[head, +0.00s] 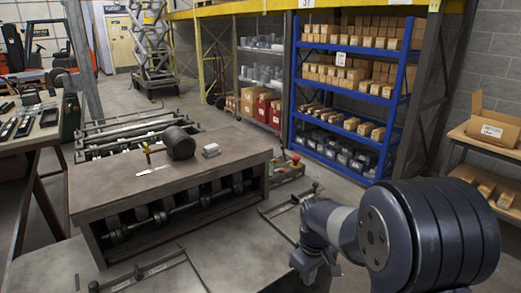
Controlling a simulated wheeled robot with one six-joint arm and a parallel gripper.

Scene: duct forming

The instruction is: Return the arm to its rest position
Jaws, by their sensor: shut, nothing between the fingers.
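My arm reaches in from the lower right, with a large dark ribbed joint nearest the camera. My gripper (309,274) is at the arm's far end, low in the frame and right of the worktable (110,195). It is small and dark here, and its fingers are hard to make out. It is shut, with nothing seen held in it. A dark cylindrical thing (180,143), a small pale block (211,150) and a thin light tool (153,170) lie on the worktable, apart from my gripper.
Rollers sit under the worktable top. A low grey surface (215,262) with metal bars lies in front. A blue shelf rack (345,90) with boxes stands behind, and a side table (490,145) with cartons is at right.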

